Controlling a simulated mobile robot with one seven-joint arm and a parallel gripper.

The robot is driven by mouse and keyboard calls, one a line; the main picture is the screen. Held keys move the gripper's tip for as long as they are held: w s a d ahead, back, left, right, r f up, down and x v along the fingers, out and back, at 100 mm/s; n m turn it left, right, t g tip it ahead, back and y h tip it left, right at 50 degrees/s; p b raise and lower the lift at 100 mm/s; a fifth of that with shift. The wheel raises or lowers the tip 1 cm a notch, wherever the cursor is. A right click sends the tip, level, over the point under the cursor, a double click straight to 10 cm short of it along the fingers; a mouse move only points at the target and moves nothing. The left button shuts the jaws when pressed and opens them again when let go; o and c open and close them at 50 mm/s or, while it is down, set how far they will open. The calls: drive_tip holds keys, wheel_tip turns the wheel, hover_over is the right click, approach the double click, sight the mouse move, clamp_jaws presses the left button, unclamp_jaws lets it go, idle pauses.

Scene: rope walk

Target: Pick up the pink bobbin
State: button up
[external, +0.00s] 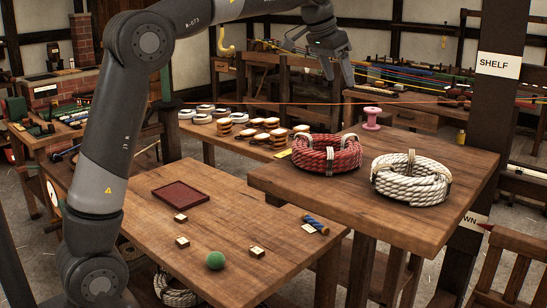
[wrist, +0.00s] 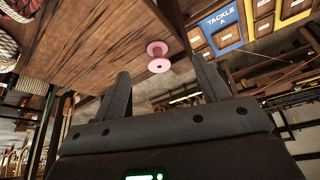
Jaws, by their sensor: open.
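The pink bobbin (external: 372,118) stands upright on the raised wooden table (external: 439,216), near its far edge, behind the rope coils. In the wrist view the bobbin (wrist: 158,57) shows beyond the fingertips, roughly centred between them, on the bare wood close to the table edge. My gripper (external: 322,62) is open and empty. In the external view it hangs above and to the left of the bobbin, apart from it. The two fingers (wrist: 160,74) are spread in the wrist view with nothing between them.
A red rope coil (external: 326,154) and a white rope coil (external: 412,180) lie on the same table, in front of the bobbin. A dark post (external: 489,120) with a SHELF sign stands to the right. The lower table holds a red tray (external: 181,192) and a green ball (external: 215,260).

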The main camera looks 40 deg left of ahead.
approach(374, 109)
drive_tip(key=f+m, duration=0.1)
drive_tip(key=x, duration=1.1)
drive_tip(key=shift+w, duration=0.2)
drive_tip(key=shift+c, duration=0.6)
drive_tip(key=c, duration=0.9)
drive_tip(key=shift+r, duration=0.15)
drive_tip(key=shift+c, duration=0.2)
